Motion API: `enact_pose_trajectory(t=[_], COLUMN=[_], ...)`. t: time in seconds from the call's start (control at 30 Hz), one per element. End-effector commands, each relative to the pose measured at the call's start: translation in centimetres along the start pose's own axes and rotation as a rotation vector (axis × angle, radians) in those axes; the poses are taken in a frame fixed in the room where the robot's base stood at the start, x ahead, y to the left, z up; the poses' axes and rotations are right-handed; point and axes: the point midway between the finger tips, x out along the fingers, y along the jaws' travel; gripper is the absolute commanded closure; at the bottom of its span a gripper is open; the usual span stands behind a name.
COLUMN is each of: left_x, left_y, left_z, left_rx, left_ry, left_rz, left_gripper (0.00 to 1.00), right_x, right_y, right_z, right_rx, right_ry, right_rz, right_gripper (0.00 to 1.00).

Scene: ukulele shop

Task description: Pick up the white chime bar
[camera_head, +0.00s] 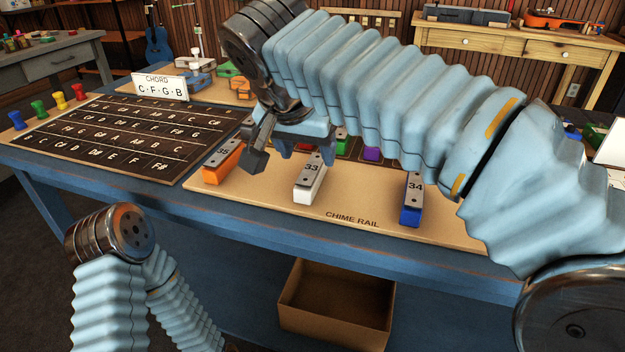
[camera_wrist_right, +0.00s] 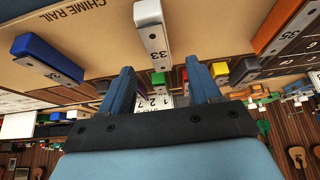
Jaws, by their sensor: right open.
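The white chime bar (camera_head: 308,188), with a grey metal top marked 33, lies on the tan chime rail board (camera_head: 265,195) near its front edge. In the right wrist view the white bar (camera_wrist_right: 151,28) is seen beyond the fingertips, roughly in line with the gap between them. My right gripper (camera_head: 304,153) is open and empty, just behind and above the bar's far end in the head view. Its two blue fingers (camera_wrist_right: 162,72) are apart in the wrist view, with no contact visible. My left arm shows at the lower left, but its gripper is out of view.
An orange bar (camera_head: 220,165) marked 35 lies left of the white one, and a blue bar (camera_head: 410,212) marked 34 lies right. Purple (camera_head: 372,154) and green (camera_head: 341,144) bars sit behind. A chord card (camera_head: 160,87) stands behind the note board (camera_head: 75,138). An open box (camera_head: 335,335) is below.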

Motion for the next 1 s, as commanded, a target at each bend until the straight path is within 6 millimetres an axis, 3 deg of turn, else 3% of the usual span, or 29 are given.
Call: enact_pose_trajectory(t=[0.43,0.97,1.0], left_x=[0.5,0.7,0.6], left_y=[-0.2,-0.3,-0.3], left_z=[0.0,0.0,0.0], left_rx=[-0.001,-0.001,-0.001], left_ry=[0.001,0.001,0.001], left_rz=[-0.001,-0.001,-0.001], left_gripper=[0.0,0.0,0.0], right_x=[5.5,5.9,5.8], right_y=[0.1,0.1,0.1], right_z=[0.6,0.7,0.6], right_rx=[-0.001,-0.001,-0.002], right_ry=[-0.001,0.0,0.0], right_rz=[0.002,0.0,0.0], right_gripper=[0.38,0.38,0.44])
